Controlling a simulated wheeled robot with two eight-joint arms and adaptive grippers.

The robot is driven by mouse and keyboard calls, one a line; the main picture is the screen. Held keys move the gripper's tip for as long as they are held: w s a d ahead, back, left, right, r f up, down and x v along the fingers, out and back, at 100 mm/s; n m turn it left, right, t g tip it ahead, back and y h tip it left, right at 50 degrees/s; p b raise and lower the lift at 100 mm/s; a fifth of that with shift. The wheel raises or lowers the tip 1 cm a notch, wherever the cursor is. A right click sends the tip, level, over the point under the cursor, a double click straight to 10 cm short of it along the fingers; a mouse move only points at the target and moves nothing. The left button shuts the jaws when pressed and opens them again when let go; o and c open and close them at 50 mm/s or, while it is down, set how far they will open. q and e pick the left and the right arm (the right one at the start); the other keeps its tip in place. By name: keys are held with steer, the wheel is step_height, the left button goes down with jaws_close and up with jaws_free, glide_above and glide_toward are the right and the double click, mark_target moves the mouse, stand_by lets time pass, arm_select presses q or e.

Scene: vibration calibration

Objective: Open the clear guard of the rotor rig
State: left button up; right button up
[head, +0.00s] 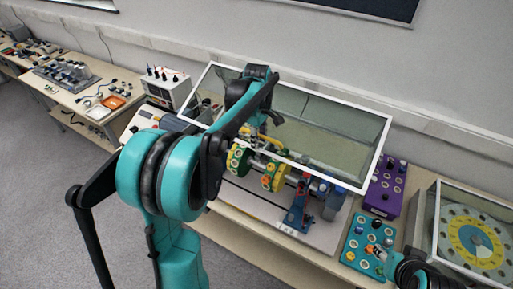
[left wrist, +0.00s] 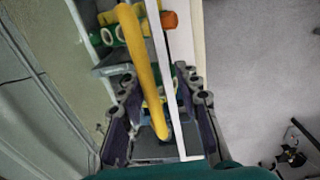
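The clear guard (head: 325,125) is a greenish see-through panel in a white frame over the back of the rotor rig. I cannot tell whether it is lifted at all. The rig's green and yellow discs (head: 272,178) show below the guard's front edge. In the left wrist view a yellow curved handle (left wrist: 134,50) runs beside the white frame edge (left wrist: 168,85). My left gripper (left wrist: 158,105) is open, its fingers on either side of the handle and edge; contact is unclear. In the head view my arm partly hides it. Part of my right arm shows at lower right; its fingers are unclear.
A purple box (head: 385,188) and a teal box (head: 367,243) with knobs stand right of the rig. A framed case with a yellow dial (head: 474,246) is farther right. A white instrument (head: 165,88) stands left. The wall is close behind.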

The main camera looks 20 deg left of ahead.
arm_select(q)
steer(key=shift+s+f, duration=0.4)
steer(key=shift+s, duration=0.05)
